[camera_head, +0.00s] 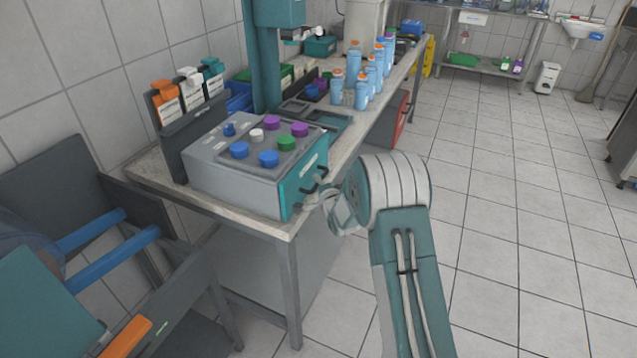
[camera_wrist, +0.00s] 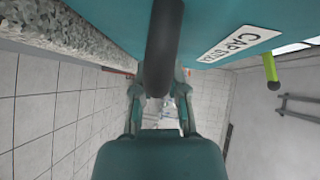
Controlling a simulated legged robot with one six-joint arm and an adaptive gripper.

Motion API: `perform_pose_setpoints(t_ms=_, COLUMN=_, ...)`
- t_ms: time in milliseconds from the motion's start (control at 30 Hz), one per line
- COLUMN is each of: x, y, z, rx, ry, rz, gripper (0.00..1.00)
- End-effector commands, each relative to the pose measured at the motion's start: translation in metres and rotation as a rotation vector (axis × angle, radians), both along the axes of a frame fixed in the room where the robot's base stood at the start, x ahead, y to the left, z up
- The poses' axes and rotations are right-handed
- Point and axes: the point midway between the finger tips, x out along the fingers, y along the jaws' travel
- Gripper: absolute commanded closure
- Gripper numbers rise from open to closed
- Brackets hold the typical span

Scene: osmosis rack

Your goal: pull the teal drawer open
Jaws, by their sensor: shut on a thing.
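The teal drawer (camera_head: 291,188) is the front of a grey box on the bench, with a dark handle (camera_head: 321,173) and a white label. No clear gap shows between the drawer front and the box. In the wrist view, the teal front (camera_wrist: 225,20) fills the top, and the dark handle (camera_wrist: 163,45) runs down between the fingers. My gripper (camera_head: 331,203) is at the drawer front, partly hidden by my wrist in the head view. In the wrist view, my gripper (camera_wrist: 160,92) is shut on the handle.
Coloured caps (camera_head: 269,158) sit on top of the box. Several blue bottles (camera_head: 362,90) stand farther along the bench (camera_head: 150,170). A chair-like frame (camera_head: 150,265) is at the left. The tiled floor (camera_head: 510,210) to the right is clear.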

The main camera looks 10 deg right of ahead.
Motion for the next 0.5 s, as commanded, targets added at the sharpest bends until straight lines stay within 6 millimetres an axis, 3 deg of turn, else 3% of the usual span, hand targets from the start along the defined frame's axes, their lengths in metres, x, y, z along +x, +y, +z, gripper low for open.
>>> perform_pose_setpoints(t_ms=233, x=-0.016, y=-0.025, z=-0.003, rx=0.002, ry=0.008, rz=-0.008, gripper=1.00)
perform_pose_setpoints(t_ms=500, x=-0.060, y=-0.086, z=-0.004, rx=0.003, ry=0.010, rz=-0.012, gripper=1.00)
